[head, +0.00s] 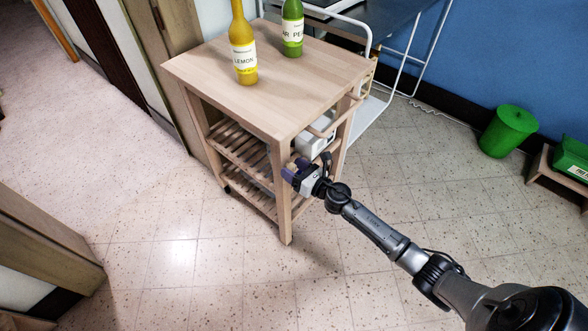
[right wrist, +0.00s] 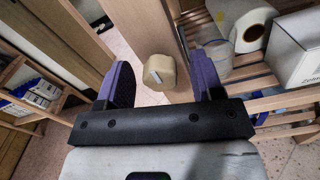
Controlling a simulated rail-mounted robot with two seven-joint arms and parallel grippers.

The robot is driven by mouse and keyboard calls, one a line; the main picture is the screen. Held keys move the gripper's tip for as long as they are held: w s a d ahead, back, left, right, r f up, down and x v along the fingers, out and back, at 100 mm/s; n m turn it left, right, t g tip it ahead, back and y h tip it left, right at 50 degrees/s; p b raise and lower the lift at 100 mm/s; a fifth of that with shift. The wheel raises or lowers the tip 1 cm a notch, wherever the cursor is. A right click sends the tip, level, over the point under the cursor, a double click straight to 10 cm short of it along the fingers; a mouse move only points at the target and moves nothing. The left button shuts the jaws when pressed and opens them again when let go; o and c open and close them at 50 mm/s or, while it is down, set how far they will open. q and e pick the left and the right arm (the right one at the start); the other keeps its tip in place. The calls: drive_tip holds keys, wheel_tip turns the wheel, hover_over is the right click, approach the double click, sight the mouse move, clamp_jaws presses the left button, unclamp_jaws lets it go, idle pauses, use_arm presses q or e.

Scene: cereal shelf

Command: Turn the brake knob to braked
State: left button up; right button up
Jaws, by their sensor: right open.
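The brake knob (right wrist: 165,70) is a pale wooden, rounded knob with a small white mark on its lower left side. It sits on the leg of the wooden cart (head: 283,205). My right gripper (head: 291,171) is at the cart's front leg, below the top. In the right wrist view, my right gripper (right wrist: 161,80) is open, with one purple finger on each side of the knob. Gaps show between the knob and both fingers, and nothing is held. How deep the knob lies between the fingers I cannot tell. My left gripper is not in view.
A yellow lemon bottle (head: 243,52) and a green bottle (head: 292,30) stand on the cart top. A white box (right wrist: 300,45) and a paper roll (right wrist: 250,28) lie on its shelf. A green bin (head: 507,132) stands at right. Floor before the cart is clear.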

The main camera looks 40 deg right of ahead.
drive_tip(key=shift+c, duration=0.4)
drive_tip(key=shift+c, duration=0.8)
drive_tip(key=c, duration=0.7)
